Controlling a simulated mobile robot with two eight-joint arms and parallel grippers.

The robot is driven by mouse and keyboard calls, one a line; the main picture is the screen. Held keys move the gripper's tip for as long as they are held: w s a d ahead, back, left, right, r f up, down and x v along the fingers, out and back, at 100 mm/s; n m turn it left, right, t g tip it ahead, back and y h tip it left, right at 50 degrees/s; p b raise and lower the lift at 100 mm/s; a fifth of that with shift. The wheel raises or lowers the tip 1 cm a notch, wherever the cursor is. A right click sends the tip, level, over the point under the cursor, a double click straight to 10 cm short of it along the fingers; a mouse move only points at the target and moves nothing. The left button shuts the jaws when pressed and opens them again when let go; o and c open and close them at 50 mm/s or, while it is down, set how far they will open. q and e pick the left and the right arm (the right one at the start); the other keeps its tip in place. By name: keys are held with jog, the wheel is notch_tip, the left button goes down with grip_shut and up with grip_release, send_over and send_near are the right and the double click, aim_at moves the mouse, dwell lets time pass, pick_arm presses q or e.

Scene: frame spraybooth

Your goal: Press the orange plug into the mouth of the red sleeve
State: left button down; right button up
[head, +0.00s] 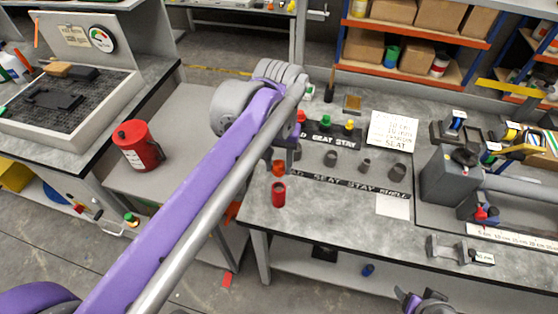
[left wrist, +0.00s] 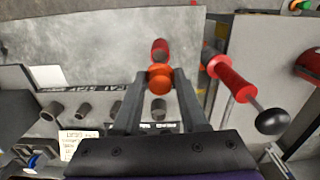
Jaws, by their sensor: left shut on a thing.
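The orange plug (head: 279,168) is between the fingertips of my left gripper (head: 280,158), which is shut on it. The plug also shows between the two dark fingers (left wrist: 160,94) in the left wrist view (left wrist: 159,77). The red sleeve (head: 278,195) stands upright on the grey bench near its front left corner. In the head view the plug appears just above the sleeve, apart from it. In the left wrist view the sleeve (left wrist: 159,48) lies just past the plug. The exact height gap cannot be told. My right gripper (head: 428,302) is partly seen at the bottom edge.
Several grey sleeves (head: 330,158) stand right of the red one, between label strips. Red, green (head: 325,123) and yellow plugs stand behind. A grey fixture (head: 448,178) stands to the right. A red can (head: 138,146) stands on the left bench. A red-handled item (left wrist: 232,78) shows beside my left gripper.

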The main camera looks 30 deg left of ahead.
aim_at(279, 176)
pick_arm(q)
jog(key=shift+f+b, duration=1.25)
jog(key=shift+f, duration=1.2)
jog(key=shift+f+b, duration=0.35)
jog(key=shift+f, duration=0.75)
dwell(0.4)
jog(key=shift+c, duration=1.8)
grip_release()
notch_tip(279, 176, up, 11)
jog(key=shift+f+p, duration=0.1)
jog(key=shift+p, duration=0.35)
